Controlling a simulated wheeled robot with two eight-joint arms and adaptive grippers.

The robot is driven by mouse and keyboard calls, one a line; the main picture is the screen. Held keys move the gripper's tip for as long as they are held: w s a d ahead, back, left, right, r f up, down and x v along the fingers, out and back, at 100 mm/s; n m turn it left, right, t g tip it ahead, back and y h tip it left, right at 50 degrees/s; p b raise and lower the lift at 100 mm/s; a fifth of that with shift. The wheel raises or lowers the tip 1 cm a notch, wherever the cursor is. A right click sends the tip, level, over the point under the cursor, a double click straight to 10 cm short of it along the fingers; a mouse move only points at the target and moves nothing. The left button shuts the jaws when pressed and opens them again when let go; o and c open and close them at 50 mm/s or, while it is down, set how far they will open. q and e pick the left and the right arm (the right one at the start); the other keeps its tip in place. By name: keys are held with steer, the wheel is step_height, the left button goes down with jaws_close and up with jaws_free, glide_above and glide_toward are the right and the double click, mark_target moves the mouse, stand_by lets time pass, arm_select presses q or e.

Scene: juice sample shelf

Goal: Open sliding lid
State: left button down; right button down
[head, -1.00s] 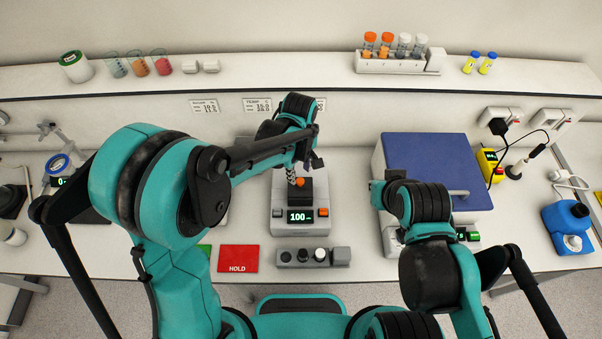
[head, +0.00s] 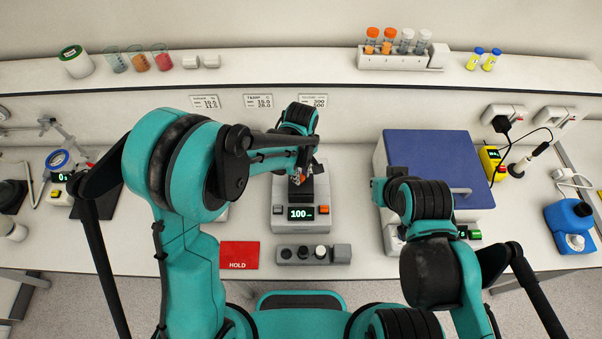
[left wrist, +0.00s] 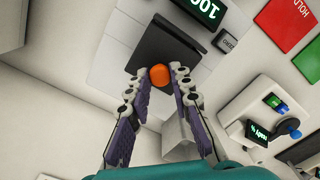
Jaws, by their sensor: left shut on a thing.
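A white device (head: 301,222) with a lit display reading 100 stands at the middle of the bench. On its top is a dark flat plate (head: 301,194), apparently the sliding lid, with an orange knob. In the left wrist view the dark plate (left wrist: 165,50) fills the upper middle, and the orange knob (left wrist: 158,76) sits between my fingertips. My left gripper (head: 299,180) is shut on the knob, over the plate. My left forearm hides the rear of the device in the head view.
A blue-lidded box (head: 432,168) stands right of the device. A red HOLD card (head: 239,255) and a grey block with several round pieces (head: 313,254) lie in front. A rack of tubes (head: 400,58) and several beakers stand on the back shelf.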

arm_select(q)
steer(key=w+b, duration=0.1)
steer(key=w, duration=0.7)
steer(key=shift+b, duration=0.3)
steer(key=c, duration=1.4)
jaws_free()
steer(key=shift+o, duration=0.4)
steer(key=shift+r, duration=0.1)
step_height(320, 180, up, 12)
steer(key=shift+a, duration=0.1)
